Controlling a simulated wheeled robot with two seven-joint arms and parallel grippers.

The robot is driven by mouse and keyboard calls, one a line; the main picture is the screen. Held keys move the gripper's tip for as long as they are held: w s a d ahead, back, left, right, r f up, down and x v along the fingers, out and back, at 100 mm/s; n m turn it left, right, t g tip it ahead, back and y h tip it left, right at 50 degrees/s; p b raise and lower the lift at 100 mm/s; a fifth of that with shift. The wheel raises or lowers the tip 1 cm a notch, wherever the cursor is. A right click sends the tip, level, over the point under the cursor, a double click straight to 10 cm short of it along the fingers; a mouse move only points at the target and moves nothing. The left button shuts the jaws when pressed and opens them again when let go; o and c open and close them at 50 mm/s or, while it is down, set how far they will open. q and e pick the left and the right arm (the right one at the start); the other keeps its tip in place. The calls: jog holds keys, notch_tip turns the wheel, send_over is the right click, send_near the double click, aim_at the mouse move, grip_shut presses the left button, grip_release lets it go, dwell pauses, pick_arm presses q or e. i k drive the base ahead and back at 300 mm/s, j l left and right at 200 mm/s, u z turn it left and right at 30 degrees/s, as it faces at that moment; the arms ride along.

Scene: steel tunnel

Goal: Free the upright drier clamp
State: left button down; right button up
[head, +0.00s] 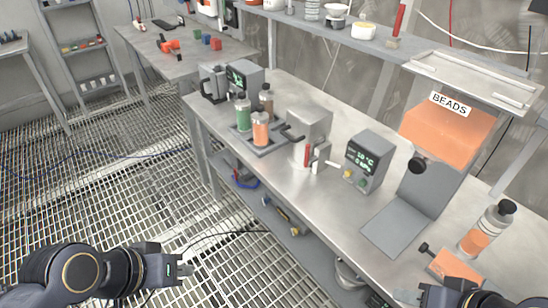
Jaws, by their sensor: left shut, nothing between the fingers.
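Upright cylinders stand in a grey tray (262,148) on the steel bench: a green one (243,112) and an orange one (261,130). A darker brown one (267,98) stands behind them. Beside them is a grey metal block (308,122) with a dark lever. At its front right is a small clamp-like part with a red handle (307,153). I cannot tell which part is the upright drier clamp. My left gripper (186,268) is shut and empty, low over the grated floor, well away from the bench items. My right gripper (408,296) is at the bottom edge, partly cut off; its jaws are unclear.
A display box (368,159) stands mid-bench. A shelf (350,40) runs behind. The bench front edge (270,196) separates my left gripper from the items.

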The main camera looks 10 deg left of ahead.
aim_at(307, 162)
jog(key=i+j, duration=0.1)
jog(key=j, duration=0.25)
jog(key=i+j+u, duration=0.1)
jog(key=j, duration=0.2)
jog(key=i+j, duration=0.1)
jog(key=j, duration=0.25)
jog(key=i+j+u, duration=0.1)
jog(key=j, duration=0.2)
